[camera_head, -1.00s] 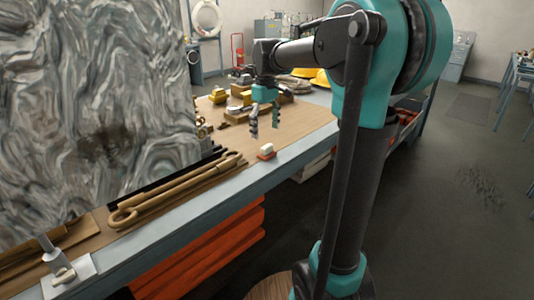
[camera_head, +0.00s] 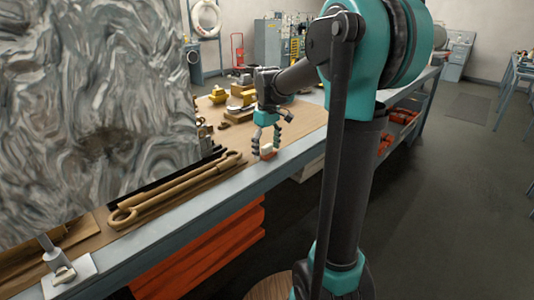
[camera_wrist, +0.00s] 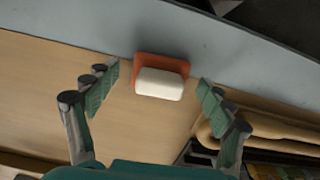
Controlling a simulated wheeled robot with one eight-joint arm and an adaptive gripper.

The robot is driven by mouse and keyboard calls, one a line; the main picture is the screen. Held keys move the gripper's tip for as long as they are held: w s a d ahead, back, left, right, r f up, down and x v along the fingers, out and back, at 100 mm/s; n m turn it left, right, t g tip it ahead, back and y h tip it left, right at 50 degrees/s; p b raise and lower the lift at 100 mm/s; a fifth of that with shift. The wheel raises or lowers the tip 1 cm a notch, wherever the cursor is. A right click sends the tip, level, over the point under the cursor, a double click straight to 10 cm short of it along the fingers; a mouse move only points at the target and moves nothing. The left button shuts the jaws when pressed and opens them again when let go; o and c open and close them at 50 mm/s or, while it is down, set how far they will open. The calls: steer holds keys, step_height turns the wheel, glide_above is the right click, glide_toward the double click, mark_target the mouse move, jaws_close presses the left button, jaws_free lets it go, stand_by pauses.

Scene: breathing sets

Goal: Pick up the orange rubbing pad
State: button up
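The orange rubbing pad (camera_wrist: 161,64) lies at the edge of the wooden bench top, next to the grey-blue border, in the wrist view. A white block (camera_wrist: 160,84) sits on it and hides part of it. In the head view the pad (camera_head: 268,156) shows small and low between my fingers, partly covered by the white block. My gripper (camera_wrist: 160,88) is open, with one finger on each side of the pad and a gap to both. In the head view my gripper (camera_head: 265,150) hangs over the bench edge at the pad.
Long tan tong-like tools (camera_head: 175,190) lie on the bench to the left of the pad. Yellow and brown items (camera_head: 236,102) stand farther back. The wood (camera_head: 302,118) right of my gripper is clear.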

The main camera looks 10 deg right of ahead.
mark_target(267, 146)
steer(key=c, duration=1.2)
steer(key=shift+r, duration=0.1)
steer(key=shift+c, duration=0.2)
step_height(267, 146, up, 20)
steer(key=o, duration=0.4)
steer(key=shift+c, duration=1.3)
